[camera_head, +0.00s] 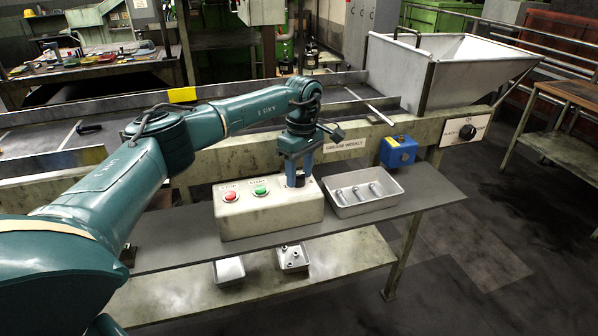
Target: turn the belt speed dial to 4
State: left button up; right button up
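A pale control box (270,217) stands on the grey shelf, with a red button (230,196) and a green button (260,190) on its sloped top. My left gripper (297,182) points down over the right end of that top. Its fingers hide whatever lies under them, and whether they grip anything cannot be told. My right gripper is not in view.
A metal tray with several bolts (343,207) stands right beside the control box. A blue box (398,151) is behind it on the conveyor frame, below a large hopper (400,75). Small trays (229,271) lie on the lower shelf. The right part of the grey shelf (430,193) is clear.

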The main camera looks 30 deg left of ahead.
aim_at(302, 176)
pick_arm(q)
jog(key=shift+o, duration=0.6)
jog(key=shift+s, duration=0.1)
notch_tip(302, 176, up, 13)
jog(key=b, duration=0.1)
jog(key=shift+w, duration=0.45)
jog(key=shift+d, duration=0.1)
